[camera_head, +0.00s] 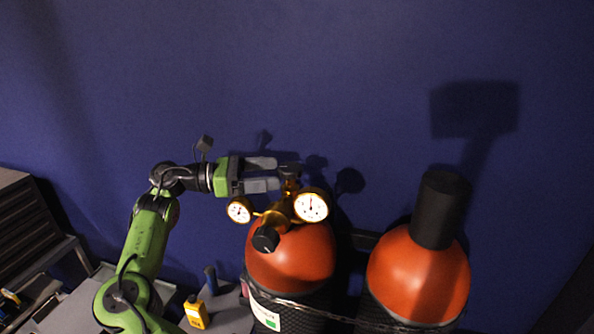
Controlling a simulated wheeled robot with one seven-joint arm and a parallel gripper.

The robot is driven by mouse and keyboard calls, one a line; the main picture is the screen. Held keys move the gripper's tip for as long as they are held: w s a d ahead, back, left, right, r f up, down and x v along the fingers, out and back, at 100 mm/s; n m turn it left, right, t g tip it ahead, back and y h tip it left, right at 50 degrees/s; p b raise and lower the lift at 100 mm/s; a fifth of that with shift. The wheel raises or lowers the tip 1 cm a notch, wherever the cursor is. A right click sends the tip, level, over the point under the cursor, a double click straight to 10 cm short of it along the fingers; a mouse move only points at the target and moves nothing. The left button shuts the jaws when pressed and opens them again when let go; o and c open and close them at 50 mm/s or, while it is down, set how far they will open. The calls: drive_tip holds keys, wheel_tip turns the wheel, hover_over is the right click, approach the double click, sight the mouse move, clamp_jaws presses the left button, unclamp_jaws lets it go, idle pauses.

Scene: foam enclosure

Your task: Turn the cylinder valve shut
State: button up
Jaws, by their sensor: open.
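An orange-topped gas cylinder (293,262) stands in the lower middle of the head view, with a brass regulator and two white dial gauges, a larger one (311,206) and a smaller one (239,210). A black knob (265,239) sits on the regulator's front. The cylinder valve (290,172) shows as a small dark part on top of the brass fitting. My gripper (277,174) points right, its two grey fingers open and apart beside the valve at its left. I cannot tell whether the fingers touch the valve or reach around it.
A second orange cylinder (417,278) with a black cap (441,208) stands at the right. A chain (330,313) runs across both cylinders. A yellow device (196,312) and a dark blue bottle (210,279) stand at lower left. A blue wall (300,70) is behind.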

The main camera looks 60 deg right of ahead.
sight(298, 171)
drive_tip(key=x, duration=0.7)
drive_tip(key=shift+s+a+r, duration=0.1)
drive_tip(key=shift+a+r, duration=0.05)
drive_tip(key=shift+a, duration=0.15)
drive_tip(key=shift+s+d, duration=0.1)
drive_tip(key=shift+d, duration=0.15)
drive_tip(key=c, duration=1)
